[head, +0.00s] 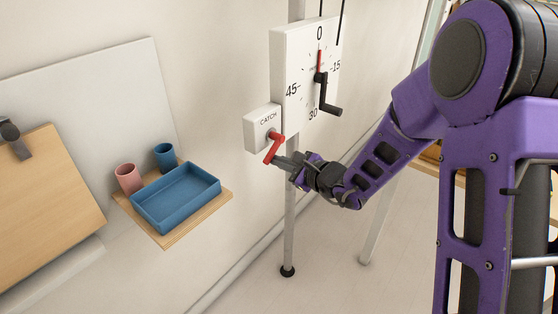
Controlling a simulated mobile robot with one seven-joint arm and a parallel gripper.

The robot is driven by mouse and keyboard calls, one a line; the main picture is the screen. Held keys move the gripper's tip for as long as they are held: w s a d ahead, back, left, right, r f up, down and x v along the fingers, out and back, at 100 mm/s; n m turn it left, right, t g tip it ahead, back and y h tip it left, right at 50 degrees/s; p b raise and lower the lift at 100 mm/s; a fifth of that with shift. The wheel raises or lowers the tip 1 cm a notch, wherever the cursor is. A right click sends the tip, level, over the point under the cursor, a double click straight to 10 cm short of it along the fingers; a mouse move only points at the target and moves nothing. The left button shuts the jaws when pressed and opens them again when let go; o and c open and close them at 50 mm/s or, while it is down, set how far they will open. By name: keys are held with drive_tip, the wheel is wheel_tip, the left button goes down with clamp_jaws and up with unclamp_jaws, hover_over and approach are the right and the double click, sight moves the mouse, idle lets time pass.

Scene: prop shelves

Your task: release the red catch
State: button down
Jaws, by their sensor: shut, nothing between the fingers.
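The red catch (273,148) is a small bent lever on the front of a white box labelled CATCH (258,128). Its upper end meets the box and its lower end slants down to the left. My gripper (278,161) is shut and empty, its fingertips close beside the lower part of the lever on the right. I cannot tell whether the fingertips touch it. The fingertips partly overlap the area just under the lever.
A white dial panel (290,65) with a black crank (325,95) is above the catch. A metal post (290,225) runs below. At left, a wooden shelf (172,238) holds a blue tray (160,215), a pink cup (128,178) and a blue cup (165,157).

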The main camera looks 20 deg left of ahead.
drive_tip(key=shift+s+r+p, duration=0.15)
drive_tip(key=shift+r+p, duration=0.1)
drive_tip(key=shift+p, duration=0.05)
drive_tip(key=shift+s+a+r+m+g+p, duration=0.15)
drive_tip(key=shift+r+m+g+p, duration=0.1)
drive_tip(key=shift+m+g+p, duration=0.25)
drive_tip(key=shift+s+a+r+m+g+p, duration=0.15)
drive_tip(key=shift+r+m+g+p, duration=0.1)
drive_tip(key=shift+m, duration=0.35)
drive_tip(key=shift+s+r, duration=0.15)
drive_tip(key=shift+r, duration=0.1)
drive_tip(key=shift+s+r+m+g+y, duration=0.15)
drive_tip(key=shift+r+m+g+y, duration=0.15)
drive_tip(key=shift+r+m, duration=0.3)
drive_tip(key=shift+s+r+m+g+y, duration=0.1)
drive_tip(key=shift+r+m+g+y, duration=0.15)
drive_tip(key=shift+r+m, duration=0.35)
drive_tip(key=shift+r, duration=0.1)
drive_tip(key=shift+w+a+r+p, duration=0.1)
drive_tip(key=shift+r+p, duration=0.55)
drive_tip(key=shift+r, duration=0.2)
